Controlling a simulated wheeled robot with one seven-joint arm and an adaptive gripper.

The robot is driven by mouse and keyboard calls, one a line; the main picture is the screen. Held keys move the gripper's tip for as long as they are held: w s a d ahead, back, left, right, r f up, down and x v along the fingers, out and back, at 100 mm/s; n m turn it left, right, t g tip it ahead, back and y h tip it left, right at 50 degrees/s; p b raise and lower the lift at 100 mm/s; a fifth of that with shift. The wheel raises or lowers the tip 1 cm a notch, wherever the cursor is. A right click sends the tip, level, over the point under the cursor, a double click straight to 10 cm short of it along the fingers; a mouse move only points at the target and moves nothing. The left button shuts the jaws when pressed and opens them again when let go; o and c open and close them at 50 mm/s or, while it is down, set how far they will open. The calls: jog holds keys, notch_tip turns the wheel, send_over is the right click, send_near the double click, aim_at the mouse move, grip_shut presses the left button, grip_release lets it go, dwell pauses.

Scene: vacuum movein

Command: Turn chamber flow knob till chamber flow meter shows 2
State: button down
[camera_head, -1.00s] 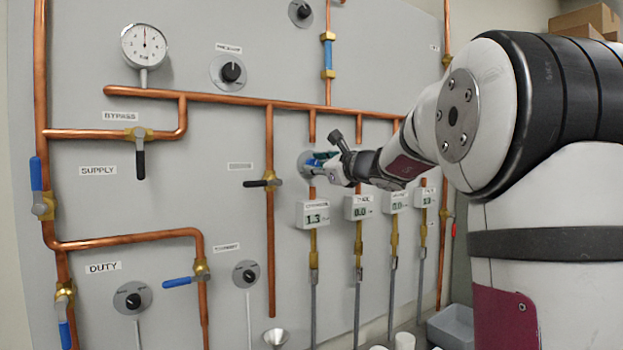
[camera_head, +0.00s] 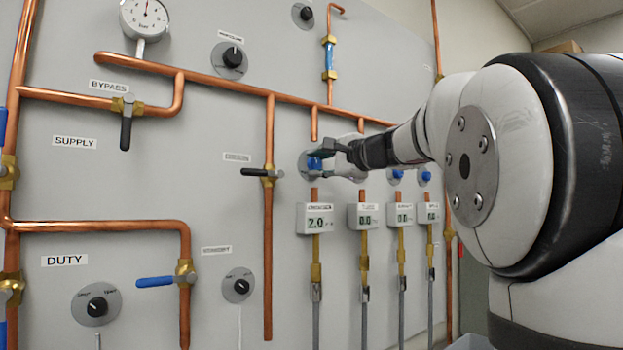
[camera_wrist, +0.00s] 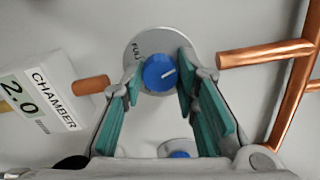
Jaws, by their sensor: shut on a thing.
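The chamber flow knob (camera_head: 314,163) is blue and sits on a round grey plate. It also shows in the wrist view (camera_wrist: 159,73), with a white pointer line. My gripper (camera_head: 328,158) is shut on this knob, with its teal-lined fingers (camera_wrist: 160,76) on either side of it. The chamber flow meter (camera_head: 317,219) is the white box below the knob and reads 2.0. Its face, labelled CHAMBER, also shows turned at the left of the wrist view (camera_wrist: 38,97).
Other blue knobs (camera_head: 397,176) and meters (camera_head: 364,216) stand close on the right. Copper pipes (camera_head: 270,110) run above and beside the knob, one near my fingers in the wrist view (camera_wrist: 262,54). A black-handled valve (camera_head: 268,173) is to the left.

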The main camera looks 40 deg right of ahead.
jog(key=shift+n+b, duration=0.6)
jog(key=c, duration=1.2)
grip_release()
jog(key=shift+c, duration=0.2)
jog(key=s, duration=1.2)
jog(key=shift+d, duration=0.15)
